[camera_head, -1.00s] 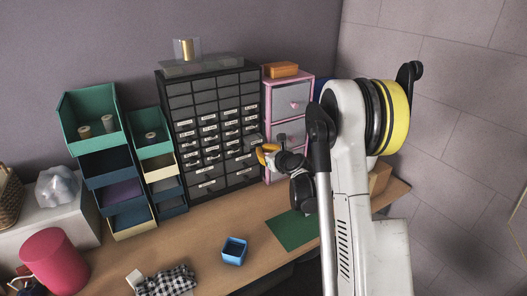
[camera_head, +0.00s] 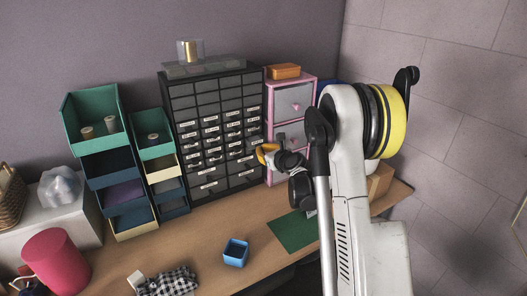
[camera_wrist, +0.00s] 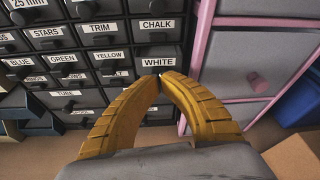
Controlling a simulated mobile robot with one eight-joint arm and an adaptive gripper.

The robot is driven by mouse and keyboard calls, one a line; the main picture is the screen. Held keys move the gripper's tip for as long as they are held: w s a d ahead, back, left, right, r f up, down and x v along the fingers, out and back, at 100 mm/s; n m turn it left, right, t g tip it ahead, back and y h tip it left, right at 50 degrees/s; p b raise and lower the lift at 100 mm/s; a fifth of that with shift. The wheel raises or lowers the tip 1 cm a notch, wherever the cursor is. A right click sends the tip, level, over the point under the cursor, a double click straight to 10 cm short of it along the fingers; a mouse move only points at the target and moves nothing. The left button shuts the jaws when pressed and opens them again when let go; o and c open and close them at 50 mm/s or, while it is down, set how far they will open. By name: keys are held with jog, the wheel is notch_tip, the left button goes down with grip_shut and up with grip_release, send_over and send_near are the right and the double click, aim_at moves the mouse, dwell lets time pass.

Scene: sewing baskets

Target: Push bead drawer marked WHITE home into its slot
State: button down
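The drawer marked WHITE (camera_wrist: 157,53) is in the right column of the dark drawer cabinet (camera_head: 217,190), under the drawer marked CHALK (camera_wrist: 157,31). The tips hide the drawer's knob and lower edge. In the head view my gripper (camera_head: 262,153) is at the cabinet's right side, and the drawer is mostly hidden behind it.
A pink-framed drawer unit (camera_head: 269,133) stands close at the cabinet's right; its frame (camera_wrist: 198,70) is near my right finger. Green and blue stacked bins (camera_head: 92,117) stand at the left.

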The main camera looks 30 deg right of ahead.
jog(key=shift+w, duration=1.45)
jog(key=shift+s, duration=0.1)
jog(key=f+v, duration=0.1)
jog(key=v, duration=1.4)
jog(key=s+a+r+n+g+y, duration=0.1)
jog(key=s+a+r+n+g, duration=0.15)
jog(key=s+a+n, duration=0.4)
jog(key=s+a+r+n+g+y, duration=0.1)
jog(key=s+a+r+n, duration=0.2)
jog(key=a+n, duration=0.6)
jog(key=s+a+f+n+g+h, duration=0.1)
jog(key=s+a+n+g, duration=0.1)
jog(key=s+n, duration=0.7)
jog(key=s+a+f+n+g, duration=0.1)
jog(key=s+a+n+g, duration=0.1)
jog(key=s+n, duration=0.7)
jog(key=shift+s+a+n+h+b, duration=0.35)
jog(key=shift+s+a+h+b, duration=0.1)
jog(key=shift+s+a, duration=0.35)
jog(key=shift+f, duration=0.15)
